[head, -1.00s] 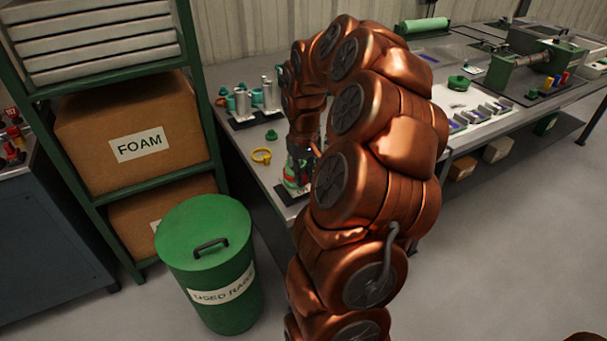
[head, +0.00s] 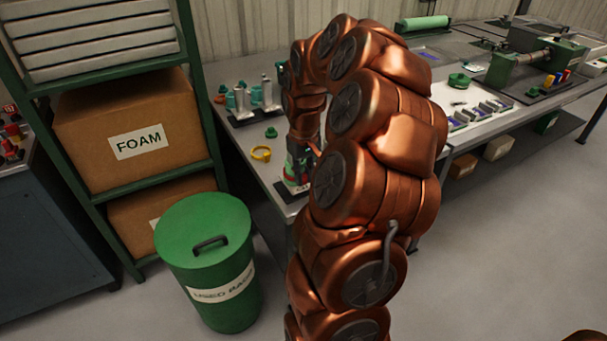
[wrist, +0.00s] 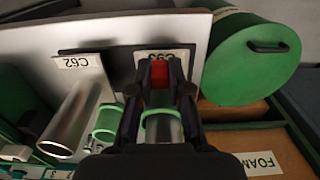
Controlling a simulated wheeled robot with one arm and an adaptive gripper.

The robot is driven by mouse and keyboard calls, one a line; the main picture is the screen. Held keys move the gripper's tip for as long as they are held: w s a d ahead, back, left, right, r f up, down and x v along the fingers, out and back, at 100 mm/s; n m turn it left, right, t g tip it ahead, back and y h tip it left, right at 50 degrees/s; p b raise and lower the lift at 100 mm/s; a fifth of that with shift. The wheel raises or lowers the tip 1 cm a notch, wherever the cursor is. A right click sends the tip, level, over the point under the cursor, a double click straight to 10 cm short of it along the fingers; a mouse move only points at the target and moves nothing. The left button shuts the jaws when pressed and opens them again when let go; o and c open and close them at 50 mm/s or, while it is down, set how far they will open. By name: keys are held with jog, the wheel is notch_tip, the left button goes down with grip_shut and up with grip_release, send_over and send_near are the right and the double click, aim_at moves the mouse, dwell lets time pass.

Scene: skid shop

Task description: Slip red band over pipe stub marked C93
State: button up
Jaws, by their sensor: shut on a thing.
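In the wrist view my gripper (wrist: 158,95) points at the bench, its two dark fingers shut on a red band (wrist: 160,70). The fingers hide most of the band. A metal pipe stub (wrist: 165,130) with green around it shows just below the fingers. An upside-down label (wrist: 155,56) is partly covered behind the band; I cannot read it surely. Another silver pipe stub (wrist: 72,118) stands left by a second label (wrist: 78,63). In the head view my gripper (head: 298,160) is low over the bench end, largely hidden by my arm. Whether the band touches a stub is unclear.
A yellow ring (head: 261,154) and a green piece (head: 271,133) lie on the bench (head: 240,140). More pipe stubs (head: 241,99) stand behind. A green bin (head: 205,235) and a shelf with a FOAM box (head: 130,125) are left of the bench.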

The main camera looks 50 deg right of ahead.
jog(key=o, duration=0.9)
jog(key=o, duration=0.4)
jog(key=shift+r, duration=0.1)
notch_tip(320, 180, up, 11)
jog(key=p, duration=0.3)
jog(key=shift+p, duration=0.3)
dwell(0.8)
dwell(1.0)
